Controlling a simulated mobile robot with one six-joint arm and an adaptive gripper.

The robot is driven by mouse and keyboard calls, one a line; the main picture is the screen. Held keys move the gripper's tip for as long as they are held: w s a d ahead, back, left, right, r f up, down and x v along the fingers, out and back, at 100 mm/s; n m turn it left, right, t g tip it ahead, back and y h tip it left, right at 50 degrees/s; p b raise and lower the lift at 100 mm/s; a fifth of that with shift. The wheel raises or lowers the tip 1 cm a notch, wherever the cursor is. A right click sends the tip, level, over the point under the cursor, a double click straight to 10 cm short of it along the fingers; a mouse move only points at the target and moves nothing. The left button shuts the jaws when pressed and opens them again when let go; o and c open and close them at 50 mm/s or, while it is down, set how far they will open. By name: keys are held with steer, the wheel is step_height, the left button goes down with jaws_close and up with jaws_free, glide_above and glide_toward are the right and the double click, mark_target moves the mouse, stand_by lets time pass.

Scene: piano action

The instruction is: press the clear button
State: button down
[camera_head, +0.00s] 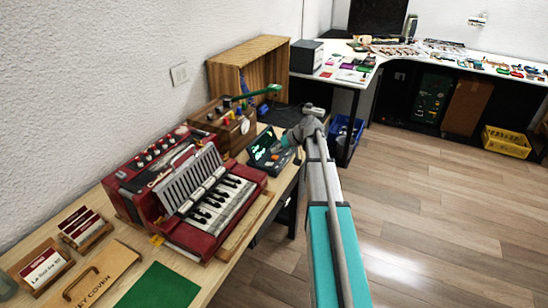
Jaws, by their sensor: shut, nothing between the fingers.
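A small dark device with a lit green display (265,145) stands on the wooden bench, behind and to the right of the red accordion. Its keypad (277,158) has small keys, with an orange spot near my gripper. The clear button cannot be told apart from the other keys at this size. My gripper (289,141) is shut and empty, at the end of my arm, over or beside the right side of the device. Whether it touches a key cannot be told. My gripper and wrist hide part of the device.
The red accordion (190,190) fills the bench's middle. A wooden box with knobs (222,124) and a green lamp arm (262,91) stand behind the device. An open wooden cabinet (245,62) is farther back. The floor (430,200) to the right is clear.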

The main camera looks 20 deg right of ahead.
mark_target(275, 158)
steer(key=shift+r+p, duration=2.2)
steer(key=shift+r, duration=0.2)
steer(key=shift+s+a, duration=0.1)
steer(key=shift+a, duration=0.15)
steer(key=s+a+g+p, duration=0.1)
steer(key=s+a, duration=0.2)
steer(key=a, duration=0.2)
steer(key=s+a+g+h+p, duration=0.1)
steer(key=s+a+p, duration=0.1)
steer(key=s+a, duration=0.2)
steer(key=s+a+g+h+p, duration=0.1)
steer(key=s+a+g, duration=0.1)
steer(key=s+a, duration=0.2)
steer(key=shift+s+a+r, duration=0.1)
steer(key=shift+a+r, duration=0.05)
steer(key=shift+a, duration=0.85)
steer(key=s+a+r+g+h+p, duration=0.1)
steer(key=s+a+h+p, duration=0.1)
steer(key=s+a, duration=0.2)
steer(key=s+a+r+g+h+p, duration=0.1)
steer(key=s+a, duration=0.3)
steer(key=s, duration=0.6)
steer(key=shift+g+h+p, duration=0.3)
steer(key=shift+h+p, duration=0.25)
steer(key=shift+h, duration=0.15)
steer(key=shift+r, duration=0.1)
